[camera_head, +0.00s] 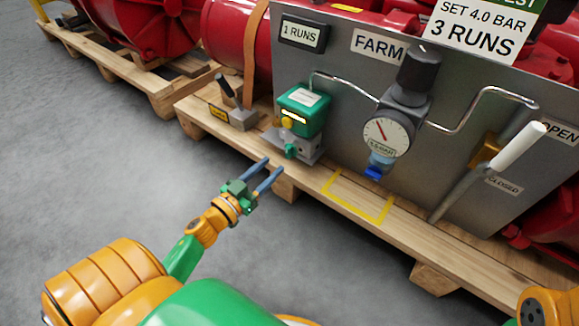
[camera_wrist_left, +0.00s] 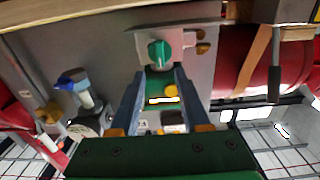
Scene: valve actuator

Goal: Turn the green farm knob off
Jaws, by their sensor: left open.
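The green knob (camera_head: 291,151) is on the lower front of a small grey valve block under a green box (camera_head: 302,110) with a yellow button, left of the FARM label (camera_head: 378,46). In the left wrist view the green knob (camera_wrist_left: 159,53) shows just beyond the fingertips, near the middle. My left gripper (camera_head: 272,166) is open and empty, in front of and slightly left of the knob in the head view. Its two fingers point toward the knob (camera_wrist_left: 160,75) in the wrist view, and I see no clear contact. My right gripper is out of view.
The grey panel carries a pressure gauge (camera_head: 387,136) with a black cap and a white-handled lever (camera_head: 518,146). A black lever switch (camera_head: 228,92) stands left of the green box. The wooden pallet (camera_head: 410,226) edge runs below. Grey floor is clear at left.

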